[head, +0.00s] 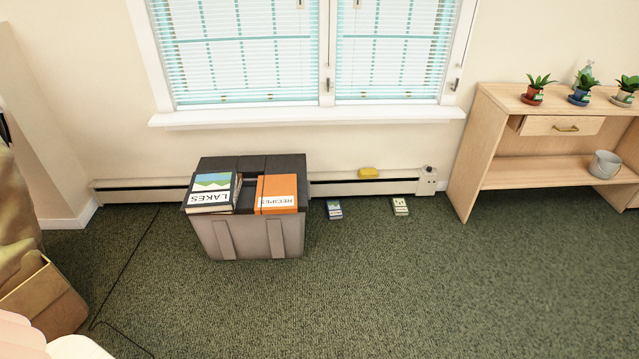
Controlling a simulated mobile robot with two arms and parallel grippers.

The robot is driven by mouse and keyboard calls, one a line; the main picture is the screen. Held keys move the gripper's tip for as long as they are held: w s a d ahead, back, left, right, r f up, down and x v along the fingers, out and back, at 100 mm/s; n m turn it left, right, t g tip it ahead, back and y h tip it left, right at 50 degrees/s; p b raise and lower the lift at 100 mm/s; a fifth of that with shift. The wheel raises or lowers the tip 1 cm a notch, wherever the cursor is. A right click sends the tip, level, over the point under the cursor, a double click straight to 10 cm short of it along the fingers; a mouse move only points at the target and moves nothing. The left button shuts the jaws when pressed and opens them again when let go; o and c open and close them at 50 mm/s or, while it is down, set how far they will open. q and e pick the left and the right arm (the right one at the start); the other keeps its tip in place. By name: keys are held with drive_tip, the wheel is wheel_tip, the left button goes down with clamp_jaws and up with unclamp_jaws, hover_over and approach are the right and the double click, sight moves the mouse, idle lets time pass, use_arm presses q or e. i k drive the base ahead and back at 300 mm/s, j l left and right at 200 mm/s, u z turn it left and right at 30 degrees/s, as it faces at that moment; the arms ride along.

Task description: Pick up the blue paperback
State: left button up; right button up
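A book marked LAKES (212,193), with a blue, green and white cover, lies on the left part of the dark top of a grey storage box (248,241). An orange book marked RECIPES (276,194) lies beside it on the right. A small dark blue and white item (334,209) lies on the carpet to the right of the box; it is too small to tell what it is. No plain blue book shows clearly. Neither of my grippers is in view.
A wooden shelf unit (496,150) with potted plants stands at right, a grey bucket (604,165) on its lower shelf. A yellow item (369,172) rests on the baseboard heater (340,188). A small pale green item (400,206) lies on the floor. The front carpet is clear, with a cable at left.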

sight(333, 206)
drive_tip(key=i+l+u, duration=0.1)
drive_tip(key=i+l, duration=0.8)
